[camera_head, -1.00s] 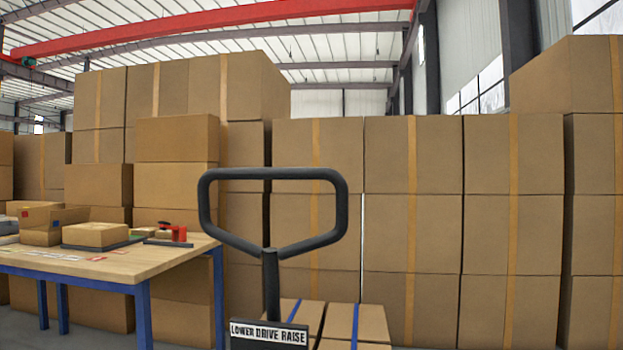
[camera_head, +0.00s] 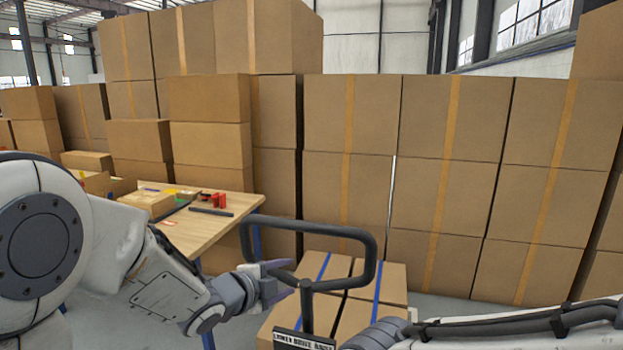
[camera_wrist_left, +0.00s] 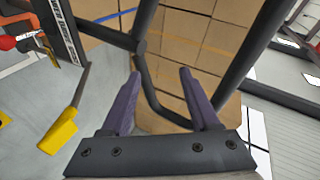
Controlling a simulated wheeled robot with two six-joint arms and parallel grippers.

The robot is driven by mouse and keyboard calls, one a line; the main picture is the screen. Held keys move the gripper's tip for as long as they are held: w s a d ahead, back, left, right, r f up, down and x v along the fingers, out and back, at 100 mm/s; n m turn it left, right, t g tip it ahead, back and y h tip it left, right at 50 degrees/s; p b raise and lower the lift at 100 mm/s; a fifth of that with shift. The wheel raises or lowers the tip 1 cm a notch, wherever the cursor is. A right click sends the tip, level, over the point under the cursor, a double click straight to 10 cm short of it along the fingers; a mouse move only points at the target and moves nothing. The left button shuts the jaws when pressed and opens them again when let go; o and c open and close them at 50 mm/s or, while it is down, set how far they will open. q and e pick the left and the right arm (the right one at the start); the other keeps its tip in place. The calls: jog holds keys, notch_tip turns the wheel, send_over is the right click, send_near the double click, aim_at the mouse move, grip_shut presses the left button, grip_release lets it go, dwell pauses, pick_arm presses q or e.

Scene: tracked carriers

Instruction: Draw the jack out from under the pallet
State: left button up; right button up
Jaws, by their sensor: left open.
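The jack's black loop handle (camera_head: 375,262) stands upright in front of me, with its label plate (camera_head: 303,340) reading lower, drive, raise at the bottom edge. Cartons with blue tape (camera_head: 392,283) stand just beyond it; the pallet and the jack's forks are hidden. My left gripper (camera_head: 288,274) is at the left side of the loop, open and empty. In the left wrist view the handle's bar (camera_wrist_left: 149,92) shows between the two parted fingers (camera_wrist_left: 160,73); I cannot tell whether they touch it. My right arm comes in low at the right; its fingers cannot be made out.
A wooden table (camera_head: 225,232) with blue legs stands at the left, carrying small cartons and a red item (camera_head: 214,199). Tall carton stacks (camera_head: 450,190) wall off the back. Grey floor shows at the right of the handle.

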aim_at(313, 225)
pick_arm(q)
jog(key=r+m+h+p, duration=0.1)
jog(key=r, duration=0.2)
jog(key=w+r+m+h+p, duration=0.1)
jog(key=r+m+p, duration=0.1)
jog(key=r, duration=0.1)
jog(key=r+m+h+p, duration=0.1)
jog(key=r+p, duration=0.1)
jog(key=r, duration=0.1)
jog(key=shift+w+a+r+t, duration=0.2)
jog(key=shift+w+r+t, duration=0.05)
jog(key=shift+r+t, duration=0.1)
jog(key=p+x, duration=0.2)
jog(key=x, duration=0.8)
jog(key=shift+d+p, duration=0.15)
jog(key=shift+p, duration=0.2)
pick_arm(e)
notch_tip(313, 225, up, 10)
jog(key=shift+r, duration=0.15)
pick_arm(q)
grip_shut()
jog(key=shift+f, duration=0.1)
